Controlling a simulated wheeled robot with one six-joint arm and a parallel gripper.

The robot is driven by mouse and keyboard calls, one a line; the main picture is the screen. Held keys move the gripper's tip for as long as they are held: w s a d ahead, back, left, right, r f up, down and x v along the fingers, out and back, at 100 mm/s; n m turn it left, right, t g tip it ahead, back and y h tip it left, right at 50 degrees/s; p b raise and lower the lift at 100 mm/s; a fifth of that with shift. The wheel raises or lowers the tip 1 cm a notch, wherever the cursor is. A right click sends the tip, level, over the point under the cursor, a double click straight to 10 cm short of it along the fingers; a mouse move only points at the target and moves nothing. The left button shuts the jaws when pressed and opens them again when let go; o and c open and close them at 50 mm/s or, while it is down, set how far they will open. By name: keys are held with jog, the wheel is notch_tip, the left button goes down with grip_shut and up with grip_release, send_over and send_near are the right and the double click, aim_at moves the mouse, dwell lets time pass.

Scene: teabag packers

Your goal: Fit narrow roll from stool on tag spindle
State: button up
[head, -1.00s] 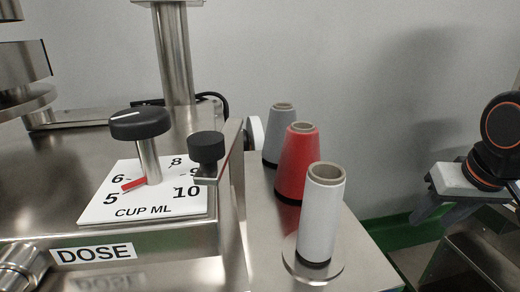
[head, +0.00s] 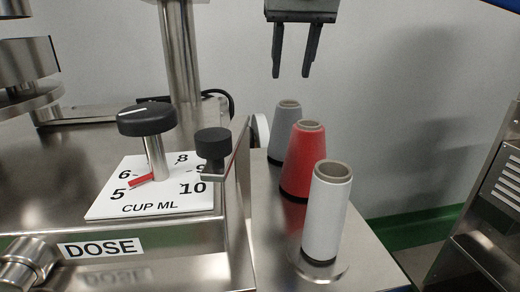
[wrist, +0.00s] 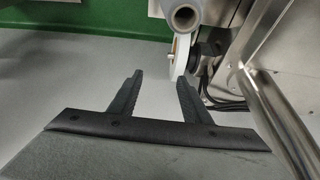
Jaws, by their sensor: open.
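My gripper (head: 291,76) hangs at the top middle of the head view, fingers pointing down, open and empty, above the thread cones in the picture. In the wrist view its two fingers (wrist: 158,85) stand apart with nothing between them. A narrow white roll or disc (wrist: 180,56) shows nearly edge-on beyond the fingers, beside a dark hub; whether it sits on a spindle is unclear. A white round edge (head: 261,131) behind the dose panel may be the same thing. I cannot make out a stool or a bare tag spindle.
A white tube roll (head: 326,215) stands on a round plate; a red cone (head: 302,162) and grey cone (head: 286,132) stand behind it. The black dose knob (head: 145,120) and smaller black knob (head: 212,143) rise at left. A steel cabinet (head: 490,215) stands at right.

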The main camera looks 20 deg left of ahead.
jog(key=s+a+r, duration=0.1)
jog(key=a+r, duration=0.1)
jog(key=a, duration=0.4)
send_near(260, 116)
jog(key=x, duration=0.2)
jog(key=shift+s+f, duration=0.15)
jog(key=shift+f, duration=0.3)
jog(key=shift+x, duration=3.25)
jog(key=shift+w+r, duration=0.1)
jog(key=shift+w, duration=0.1)
grip_shut()
